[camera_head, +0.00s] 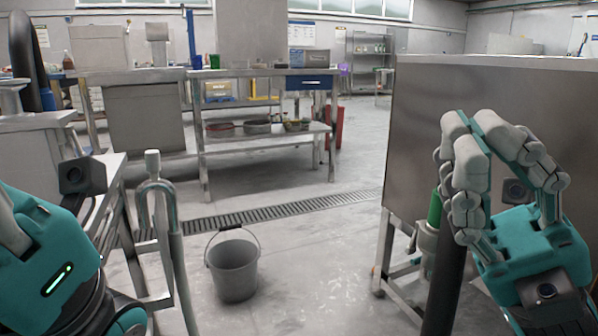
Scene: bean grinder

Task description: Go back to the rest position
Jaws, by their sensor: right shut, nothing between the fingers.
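My right gripper (474,126) is at the right of the head view, raised with its fingers pointing up. Its grey-padded fingers are drawn together at the tips, with nothing visible between them. It is in front of a large steel cabinet (425,135); I cannot tell the gap between them. My left arm comes in at the lower left as a teal housing with a green light. I cannot make out the fingers of my left gripper.
A grey bucket (234,270) stands on the floor near the middle, beyond a metal rail (172,240). A steel table (55,120) is at the left. A workbench (265,73) stands farther back. Between them is open floor with a drain grate (270,208).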

